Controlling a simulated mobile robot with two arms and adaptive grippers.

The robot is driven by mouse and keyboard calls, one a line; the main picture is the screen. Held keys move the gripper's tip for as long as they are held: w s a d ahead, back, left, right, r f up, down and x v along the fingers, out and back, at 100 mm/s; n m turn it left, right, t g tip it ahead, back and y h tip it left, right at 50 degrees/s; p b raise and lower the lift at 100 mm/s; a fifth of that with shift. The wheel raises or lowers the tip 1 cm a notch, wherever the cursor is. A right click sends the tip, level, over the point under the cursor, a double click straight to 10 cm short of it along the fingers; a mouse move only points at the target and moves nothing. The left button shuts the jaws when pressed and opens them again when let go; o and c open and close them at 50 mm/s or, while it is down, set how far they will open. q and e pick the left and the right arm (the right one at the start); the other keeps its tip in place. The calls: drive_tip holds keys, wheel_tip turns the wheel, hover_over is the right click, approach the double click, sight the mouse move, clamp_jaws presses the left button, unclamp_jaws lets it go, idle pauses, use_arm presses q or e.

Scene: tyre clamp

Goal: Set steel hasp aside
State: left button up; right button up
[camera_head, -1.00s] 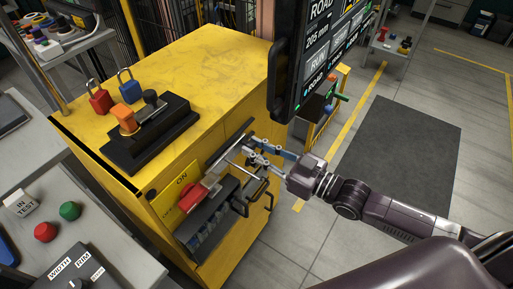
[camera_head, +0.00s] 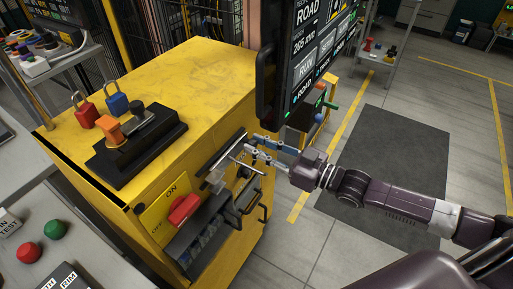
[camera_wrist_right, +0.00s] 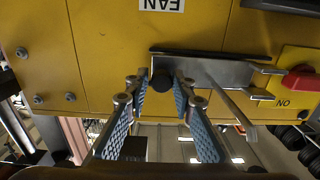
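The steel hasp (camera_wrist_right: 215,70) is a grey metal plate on the front of the yellow cabinet, beside the red switch handle (camera_wrist_right: 299,81). It also shows in the head view (camera_head: 215,180), partly hidden by my gripper and a thin rod. My right gripper (camera_wrist_right: 160,85) faces the cabinet front at the hasp's left end in the wrist view. Its blue-padded fingers are apart, with a round black knob (camera_wrist_right: 162,81) between their tips. I cannot tell whether the pads touch it. In the head view my right gripper (camera_head: 252,147) is at the hasp's far end. My left gripper is out of view.
Red (camera_head: 86,115) and blue (camera_head: 117,104) padlocks and an orange-and-black device stand on the cabinet top (camera_head: 190,75). A dark screen (camera_head: 300,70) hangs just above my right gripper. Black handles (camera_head: 263,206) stick out below it. The floor on the right is open.

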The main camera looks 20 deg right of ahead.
drive_tip(key=o, duration=0.3)
drive_tip(key=shift+w+d, duration=0.15)
drive_tip(key=shift+d, duration=0.05)
drive_tip(key=shift+v, duration=6)
